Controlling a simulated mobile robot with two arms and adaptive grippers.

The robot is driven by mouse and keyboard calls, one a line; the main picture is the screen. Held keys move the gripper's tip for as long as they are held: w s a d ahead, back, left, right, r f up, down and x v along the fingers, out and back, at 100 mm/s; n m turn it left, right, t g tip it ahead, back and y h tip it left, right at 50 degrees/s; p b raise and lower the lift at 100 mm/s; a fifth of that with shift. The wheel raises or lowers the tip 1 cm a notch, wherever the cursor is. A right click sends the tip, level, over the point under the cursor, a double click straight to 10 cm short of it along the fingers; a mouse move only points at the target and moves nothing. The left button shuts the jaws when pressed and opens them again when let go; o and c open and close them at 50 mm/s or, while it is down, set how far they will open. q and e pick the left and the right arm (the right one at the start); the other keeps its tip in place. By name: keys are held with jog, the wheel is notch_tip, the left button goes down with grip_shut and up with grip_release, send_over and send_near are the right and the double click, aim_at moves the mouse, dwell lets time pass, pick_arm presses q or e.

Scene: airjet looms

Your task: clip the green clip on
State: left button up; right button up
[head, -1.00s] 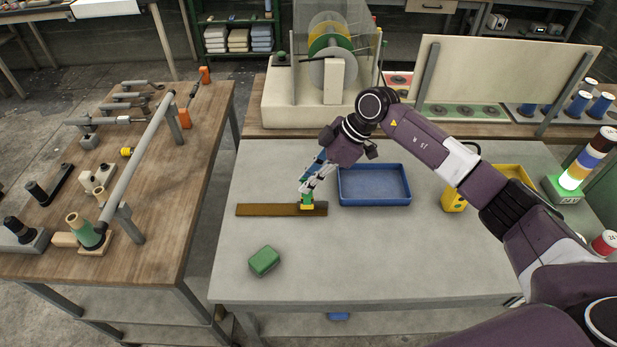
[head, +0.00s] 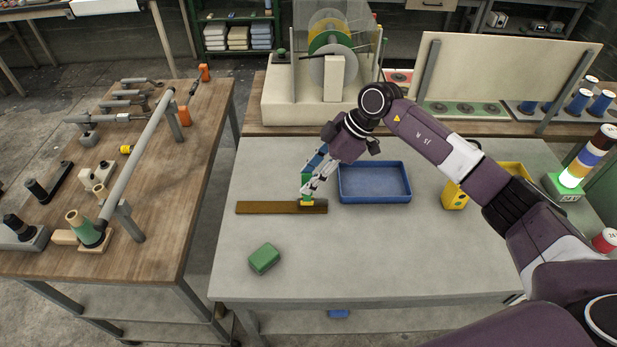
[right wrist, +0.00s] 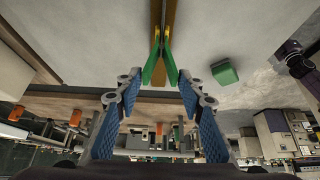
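The green clip (head: 305,181) stands near the right end of a long brown strip (head: 265,207) lying on the grey table, with a yellow patch at its foot. In the right wrist view the clip (right wrist: 151,67) shows two green levers spread in a V, their narrow end meeting at the strip (right wrist: 157,15). My right gripper (head: 314,184) is over the clip. Its blue-padded fingers (right wrist: 159,80) are apart, one on each side of the levers, with little or no gap; light contact cannot be ruled out. My left gripper is not in view.
A green block (head: 264,259) lies in front of the strip. A blue tray (head: 374,184) is to the right, and a yellow box (head: 454,196) stands beyond it. The front middle of the table (head: 390,255) is clear. A wooden bench (head: 160,200) with fittings stands left.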

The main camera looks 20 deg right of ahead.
jog(key=v, duration=1.1)
jog(key=shift+s, duration=0.1)
